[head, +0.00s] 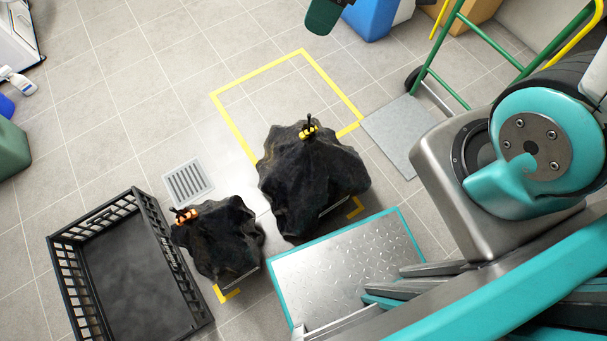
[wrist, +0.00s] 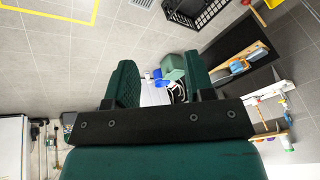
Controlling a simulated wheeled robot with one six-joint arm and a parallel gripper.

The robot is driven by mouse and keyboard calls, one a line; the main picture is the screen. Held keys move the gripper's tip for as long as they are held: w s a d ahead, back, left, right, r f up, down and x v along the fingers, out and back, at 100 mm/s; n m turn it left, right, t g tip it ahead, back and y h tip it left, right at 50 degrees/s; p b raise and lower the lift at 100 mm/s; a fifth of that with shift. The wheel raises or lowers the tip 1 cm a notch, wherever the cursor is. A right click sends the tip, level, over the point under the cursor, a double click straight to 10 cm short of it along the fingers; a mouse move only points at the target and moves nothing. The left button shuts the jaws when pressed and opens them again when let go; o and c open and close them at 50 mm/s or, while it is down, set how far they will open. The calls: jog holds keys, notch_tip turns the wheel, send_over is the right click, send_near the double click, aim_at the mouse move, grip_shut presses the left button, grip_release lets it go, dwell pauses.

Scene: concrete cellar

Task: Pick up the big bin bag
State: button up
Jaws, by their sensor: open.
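The big bin bag (head: 312,185) is black and lumpy, with a yellow tie (head: 308,131) around its gathered neck at the top. It stands on the tiled floor in the middle of the head view. A smaller black bag (head: 222,242) with an orange tie (head: 186,215) stands to its lower left. My gripper (wrist: 160,65) is open and empty in the wrist view, its two green padded fingers wide apart. A dark green finger of it shows at the top edge of the head view, well apart from the big bag. Neither bag shows in the wrist view.
A black crate (head: 140,192) stands left of the smaller bag. A metal plate with a teal edge (head: 350,262) lies just below the big bag. A green hand truck (head: 432,62) stands upper right.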

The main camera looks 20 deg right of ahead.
jog(key=w+d+f+n+b, duration=0.1)
jog(key=w+d+f+b, duration=0.15)
jog(key=f, duration=0.45)
jog(key=w+d+f+n+b, duration=0.1)
jog(key=w+d+f+b, duration=0.15)
jog(key=f, duration=0.55)
jog(key=n+b, duration=0.3)
send_near(309, 120)
jog(key=shift+w+d+f+b+x, duration=0.15)
jog(key=shift+b+x, duration=0.3)
jog(key=shift+x, duration=1.55)
jog(key=shift+w+d+f+b+x, duration=0.15)
jog(key=shift+d+b+x, duration=0.25)
jog(key=shift+x, duration=1.65)
jog(key=shift+w+d+r+b+x, duration=0.15)
jog(key=shift+b+x, duration=0.4)
jog(key=shift+x, duration=1.45)
jog(key=shift+f, duration=0.1)
grip_shut()
jog(key=shift+t, duration=0.3)
jog(key=shift+w+a, duration=0.1)
jog(key=shift+w, duration=0.05)
